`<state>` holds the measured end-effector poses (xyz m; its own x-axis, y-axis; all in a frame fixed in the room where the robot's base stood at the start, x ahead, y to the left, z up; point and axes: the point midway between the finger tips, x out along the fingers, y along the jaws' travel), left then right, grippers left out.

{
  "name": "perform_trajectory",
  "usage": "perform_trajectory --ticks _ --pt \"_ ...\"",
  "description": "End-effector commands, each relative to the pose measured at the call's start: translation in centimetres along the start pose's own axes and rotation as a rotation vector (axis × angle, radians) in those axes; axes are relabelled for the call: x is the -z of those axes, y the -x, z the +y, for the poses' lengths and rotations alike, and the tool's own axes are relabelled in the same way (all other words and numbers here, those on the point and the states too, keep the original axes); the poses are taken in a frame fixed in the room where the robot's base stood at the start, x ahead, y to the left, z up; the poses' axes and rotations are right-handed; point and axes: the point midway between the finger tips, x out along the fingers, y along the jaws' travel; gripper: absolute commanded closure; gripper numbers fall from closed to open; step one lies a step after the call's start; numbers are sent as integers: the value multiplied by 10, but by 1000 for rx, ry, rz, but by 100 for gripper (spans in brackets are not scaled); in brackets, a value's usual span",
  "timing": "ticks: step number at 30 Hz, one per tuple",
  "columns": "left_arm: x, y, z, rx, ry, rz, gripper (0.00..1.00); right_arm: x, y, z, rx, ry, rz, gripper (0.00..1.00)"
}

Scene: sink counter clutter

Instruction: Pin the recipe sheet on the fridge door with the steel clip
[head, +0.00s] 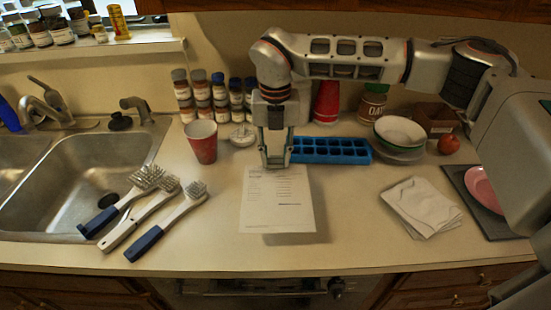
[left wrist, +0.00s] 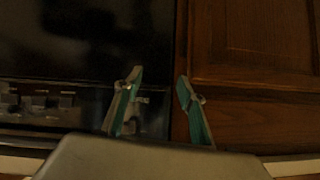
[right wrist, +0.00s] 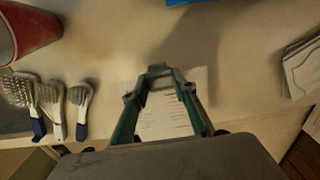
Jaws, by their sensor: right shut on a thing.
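The recipe sheet (head: 278,208), white with printed lines, is in the middle of the head view over the counter. A shadow shows under its near edge, so it looks lifted. My right gripper (head: 277,163) is shut on the sheet's far edge. In the right wrist view the sheet (right wrist: 165,118) shows between and beyond the fingers (right wrist: 158,70). My left gripper (left wrist: 157,82) is open and empty in the left wrist view, in front of dark wooden cabinet fronts and a black panel. I cannot make out the steel clip or the fridge door in any view.
Several brushes (head: 152,206) lie left of the sheet beside the sink (head: 88,170). A red cup (head: 203,145), a blue ice tray (head: 331,150) and spice jars stand behind. Folded cloths (head: 421,206) lie to the right. Counter between sheet and cloths is clear.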

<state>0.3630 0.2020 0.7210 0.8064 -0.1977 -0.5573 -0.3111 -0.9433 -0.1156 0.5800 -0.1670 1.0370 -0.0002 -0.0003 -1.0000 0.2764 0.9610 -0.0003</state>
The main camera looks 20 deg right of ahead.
Motion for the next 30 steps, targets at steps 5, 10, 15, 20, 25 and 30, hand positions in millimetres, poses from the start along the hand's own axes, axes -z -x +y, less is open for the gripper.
perform_trajectory --ticks 5,10,15,20,25,30 --pt "0 0 0 0 0 0 60 0 7 0 -1 0 -1 94" --pt "1 0 0 0 0 1 60 0 13 0 -1 0 0 94" --pt "1 0 0 0 0 1 60 0 19 0 0 0 0 94" --pt "1 0 0 0 0 1 60 0 25 0 -1 0 -1 94" --pt "1 0 0 0 0 2 60 0 31 0 -1 1 -1 94" --pt "2 0 0 0 0 2 60 0 33 0 -1 0 0 94"
